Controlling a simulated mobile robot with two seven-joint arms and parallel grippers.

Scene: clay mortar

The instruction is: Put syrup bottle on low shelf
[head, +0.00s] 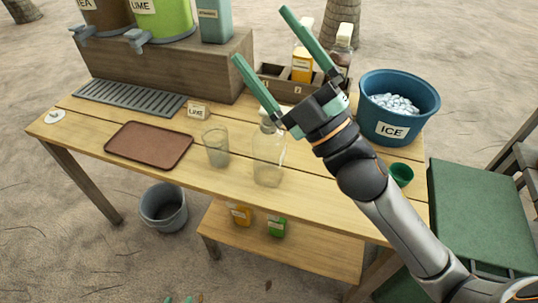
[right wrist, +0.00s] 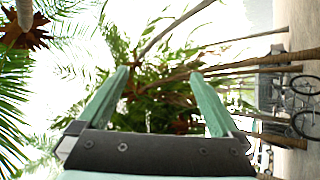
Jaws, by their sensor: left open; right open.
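A bottle with an orange-yellow body and white top (head: 302,66) stands in a dark wooden caddy (head: 272,70) at the back of the table. A second white-capped bottle (head: 343,48) stands to its right. I cannot tell which is the syrup bottle. The low shelf (head: 300,255) under the table holds an orange container (head: 240,214) and a green container (head: 277,226). My right gripper (head: 260,34) is open and empty, raised above the table, its fingers pointing up-left in front of the caddy. My left gripper (head: 179,299) shows only green fingertips at the bottom edge, open.
An ice bucket (head: 399,110) and green cup (head: 401,175) are right. A grey bucket (head: 163,207) stands below.

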